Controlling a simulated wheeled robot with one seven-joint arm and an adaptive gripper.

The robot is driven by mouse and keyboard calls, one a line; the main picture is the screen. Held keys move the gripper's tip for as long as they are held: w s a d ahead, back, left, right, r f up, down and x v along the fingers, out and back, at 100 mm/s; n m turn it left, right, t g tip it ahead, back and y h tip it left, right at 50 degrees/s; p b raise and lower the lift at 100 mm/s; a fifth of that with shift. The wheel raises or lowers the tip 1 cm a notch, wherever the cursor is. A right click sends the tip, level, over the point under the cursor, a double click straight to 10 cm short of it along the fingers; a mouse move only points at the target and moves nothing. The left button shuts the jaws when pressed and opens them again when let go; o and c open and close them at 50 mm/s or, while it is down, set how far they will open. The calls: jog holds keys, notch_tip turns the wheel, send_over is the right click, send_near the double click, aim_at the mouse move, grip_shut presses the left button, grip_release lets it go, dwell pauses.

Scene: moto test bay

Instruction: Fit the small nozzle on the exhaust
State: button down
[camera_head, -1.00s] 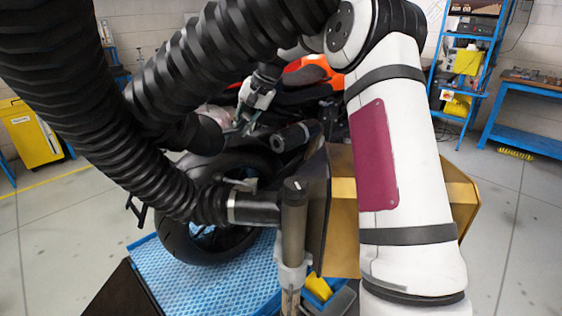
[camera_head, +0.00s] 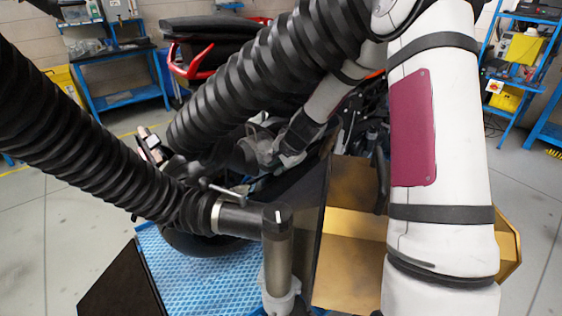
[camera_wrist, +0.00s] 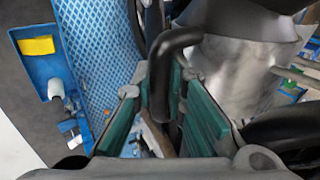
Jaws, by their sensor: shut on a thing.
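The small nozzle is a grey, tapering metal piece (camera_head: 258,146) at the end of a black ribbed hose, near the middle of the head view. In the wrist view the nozzle (camera_wrist: 232,75) fills the upper right. My gripper (camera_head: 289,152) is beside the nozzle. In the wrist view my gripper (camera_wrist: 165,115) has its teal-padded jaws on either side of a black bent handle (camera_wrist: 180,40) of the nozzle and is shut on it. I cannot make out the exhaust in the present views; hose and arm cover the motorcycle's rear.
A second black hose (camera_head: 90,150) ends at an upright metal post (camera_head: 278,255). A gold-brown box (camera_head: 350,230) stands right of the post. The motorcycle (camera_head: 205,45) stands behind the hoses. A blue grid platform (camera_head: 205,270) lies below.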

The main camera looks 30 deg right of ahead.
jog(key=shift+w+d+b, duration=0.25)
jog(key=shift+d, duration=1)
jog(key=shift+w+d+b, duration=0.2)
jog(key=shift+w+d, duration=0.05)
jog(key=shift+d, duration=0.95)
